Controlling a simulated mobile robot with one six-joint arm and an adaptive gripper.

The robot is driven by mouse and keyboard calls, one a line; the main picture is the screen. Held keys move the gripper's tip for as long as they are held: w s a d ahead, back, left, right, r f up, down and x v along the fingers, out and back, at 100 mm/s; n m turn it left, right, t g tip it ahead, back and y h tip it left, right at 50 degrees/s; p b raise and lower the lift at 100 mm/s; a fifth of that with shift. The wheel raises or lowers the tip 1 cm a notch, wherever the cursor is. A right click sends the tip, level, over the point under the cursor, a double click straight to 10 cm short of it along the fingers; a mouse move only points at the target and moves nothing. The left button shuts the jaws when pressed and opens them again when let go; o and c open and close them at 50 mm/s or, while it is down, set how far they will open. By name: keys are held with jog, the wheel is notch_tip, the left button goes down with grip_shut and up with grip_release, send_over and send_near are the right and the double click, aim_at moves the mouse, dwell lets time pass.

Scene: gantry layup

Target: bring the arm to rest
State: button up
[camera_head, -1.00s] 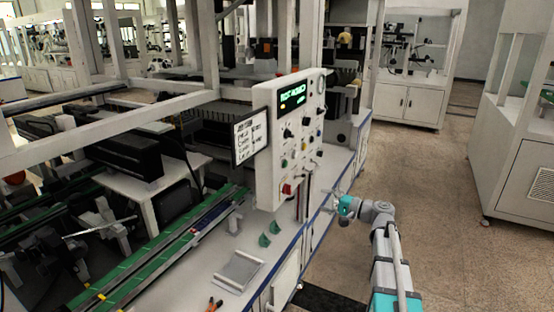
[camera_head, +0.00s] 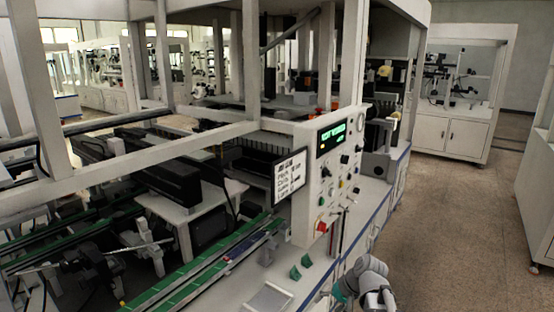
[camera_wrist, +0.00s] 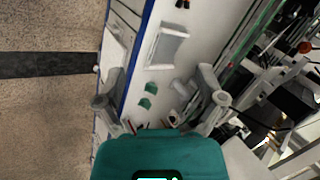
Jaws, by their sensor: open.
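My gripper (camera_wrist: 155,92) spreads its two grey fingers wide in the wrist view, with nothing between the tips. In the head view my arm (camera_head: 368,280) is at the bottom edge, in front of the bench's blue-edged side. There the gripper is small and partly cut off, so its fingers are hard to make out.
A white control panel (camera_head: 327,180) with a lit green display stands on the bench. A grey tray (camera_head: 268,299) and the green pieces (camera_head: 301,266) lie on the bench top. Green conveyor rails (camera_head: 200,272) run at left. Open floor (camera_head: 455,235) lies to the right.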

jog(key=s+d+n+g+h+p, duration=0.1)
jog(key=s+d+n+h, duration=0.1)
jog(key=s+h, duration=0.4)
jog(key=shift+s+f+g+p, duration=0.3)
jog(key=shift+s+f+g, duration=0.15)
jog(key=shift+s, duration=0.55)
dwell(0.4)
